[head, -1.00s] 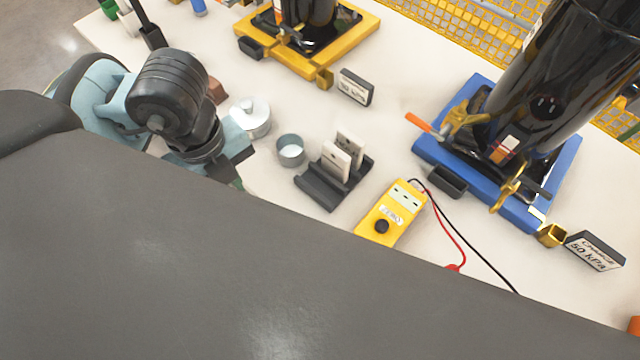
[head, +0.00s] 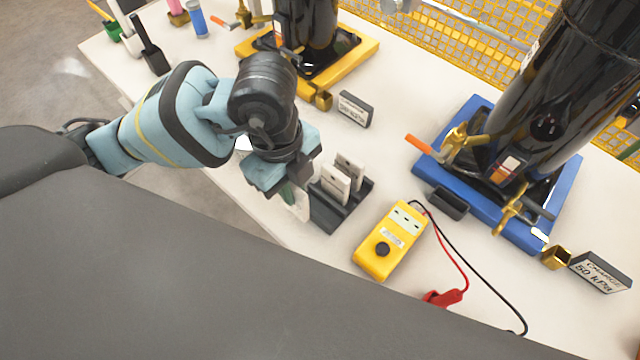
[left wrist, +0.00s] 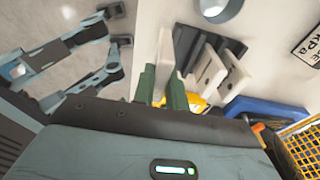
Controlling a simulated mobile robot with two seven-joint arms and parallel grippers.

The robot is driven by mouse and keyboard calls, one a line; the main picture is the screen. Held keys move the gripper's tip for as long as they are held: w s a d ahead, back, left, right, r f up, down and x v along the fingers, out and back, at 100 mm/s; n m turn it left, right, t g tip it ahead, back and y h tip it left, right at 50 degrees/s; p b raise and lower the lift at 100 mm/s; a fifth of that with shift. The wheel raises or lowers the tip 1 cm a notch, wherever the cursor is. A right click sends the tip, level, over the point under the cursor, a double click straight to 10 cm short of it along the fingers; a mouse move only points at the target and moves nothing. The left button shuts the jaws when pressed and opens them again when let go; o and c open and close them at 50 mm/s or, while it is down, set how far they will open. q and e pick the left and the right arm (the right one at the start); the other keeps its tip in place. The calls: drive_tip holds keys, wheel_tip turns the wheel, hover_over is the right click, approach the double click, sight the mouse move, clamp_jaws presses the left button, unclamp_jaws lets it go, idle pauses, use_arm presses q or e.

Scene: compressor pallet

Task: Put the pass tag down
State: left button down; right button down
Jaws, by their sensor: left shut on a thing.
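My left gripper (head: 290,193) hangs beside the dark grey slotted rack (head: 326,213), at its left end. It is shut on a pale tag (head: 301,207), partly hidden by the gripper in the head view. In the left wrist view the tag (left wrist: 164,52) stands up between the green fingertips (left wrist: 162,88), next to the rack (left wrist: 188,40). Two other pale tags, one nearer (head: 334,183) and one farther (head: 350,167), stand upright in the rack. I cannot tell whether the held tag touches the rack. My right gripper is not in view.
A yellow meter (head: 391,240) with red and black leads lies right of the rack. A blue base (head: 480,215) carries a black cylinder; a yellow base (head: 345,68) stands behind. Small label signs (head: 355,108) stand on the pale table. The table's front edge is close to the rack.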

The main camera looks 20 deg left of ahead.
use_arm(q)
drive_tip(key=w+d, duration=0.3)
drive_tip(key=shift+f, duration=0.2)
drive_tip(key=shift+w+d+f, duration=0.1)
drive_tip(key=shift+w+f, duration=0.05)
drive_tip(key=shift+f, duration=0.75)
drive_tip(key=shift+w+d+f, duration=0.1)
drive_tip(key=shift+f, duration=0.8)
drive_tip(key=shift+f, duration=0.15)
drive_tip(key=c, duration=1.7)
unclamp_jaws()
wheel_tip(320, 180, up, 12)
drive_tip(key=a+p, duration=0.1)
drive_tip(key=shift+w+a, duration=0.15)
drive_tip(key=shift+w, duration=0.1)
